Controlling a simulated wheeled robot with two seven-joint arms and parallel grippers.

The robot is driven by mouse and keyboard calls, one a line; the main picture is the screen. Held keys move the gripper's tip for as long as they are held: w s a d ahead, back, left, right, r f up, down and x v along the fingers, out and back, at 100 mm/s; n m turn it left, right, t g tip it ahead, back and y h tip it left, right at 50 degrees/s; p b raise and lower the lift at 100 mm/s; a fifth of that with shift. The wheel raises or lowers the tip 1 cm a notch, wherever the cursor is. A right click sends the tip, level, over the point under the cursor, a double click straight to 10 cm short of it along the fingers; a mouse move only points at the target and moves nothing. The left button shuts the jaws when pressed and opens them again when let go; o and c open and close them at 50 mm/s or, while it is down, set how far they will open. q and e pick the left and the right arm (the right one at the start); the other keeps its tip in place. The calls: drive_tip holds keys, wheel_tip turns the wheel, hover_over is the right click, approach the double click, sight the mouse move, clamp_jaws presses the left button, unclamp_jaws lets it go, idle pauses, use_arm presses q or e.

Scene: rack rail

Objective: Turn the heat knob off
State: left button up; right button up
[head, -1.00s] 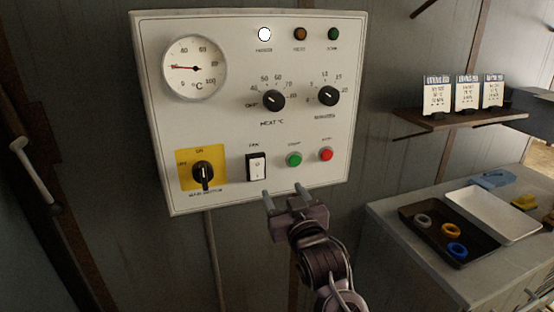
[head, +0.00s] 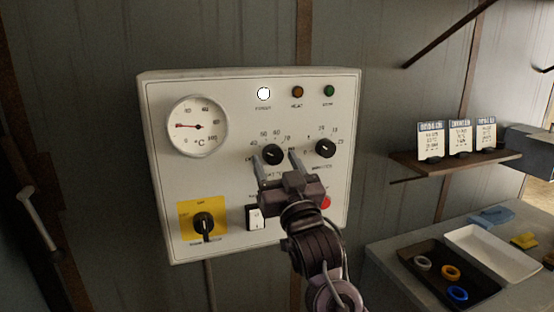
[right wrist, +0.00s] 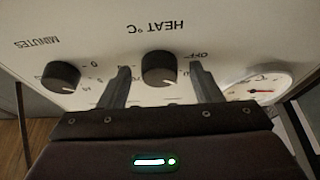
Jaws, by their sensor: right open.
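The heat knob (head: 272,154) is a black round knob on the white control panel (head: 165,185), in the left of two knobs. It also shows in the right wrist view (right wrist: 159,68), upside down, between my fingers. My right gripper (head: 276,158) is open, one finger on each side of the heat knob in the picture. I cannot tell whether the fingers touch it. In the wrist view the OFF mark lies near the finger on the right. The white power lamp (head: 264,94) is lit. My left gripper is not in view.
The minutes knob (head: 326,148) sits just right of the heat knob. A dial gauge (head: 198,126), a yellow-backed main switch (head: 204,224) and a white rocker switch (head: 255,217) share the panel. A shelf with cards (head: 455,164) and a bench with trays (head: 470,290) stand at right.

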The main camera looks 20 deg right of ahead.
drive_tip(key=shift+c, duration=0.5)
drive_tip(key=c, duration=0.9)
drive_tip(key=shift+d+n, duration=0.1)
drive_tip(key=shift+n, duration=0.4)
drive_tip(key=n+y, duration=0.1)
drive_tip(key=n, duration=0.1)
drive_tip(key=n+y+p, duration=0.1)
drive_tip(key=n+y, duration=0.1)
drive_tip(key=n, duration=0.1)
drive_tip(key=shift+d+g, duration=0.2)
drive_tip(key=shift+g, duration=0.1)
drive_tip(key=shift+d+r+n+g+y+p, duration=0.1)
drive_tip(key=shift+n+g+y+p, duration=0.45)
drive_tip(key=shift+n, duration=1.1)
drive_tip(key=shift+d+r+n+g+y, duration=0.1)
drive_tip(key=shift+n+g+y, duration=0.15)
drive_tip(key=shift+n+y, duration=1)
drive_tip(key=shift+f+n+h, duration=0.1)
drive_tip(key=shift+n+h, duration=0.2)
drive_tip(key=shift+n, duration=0.3)
drive_tip(key=o, duration=1)
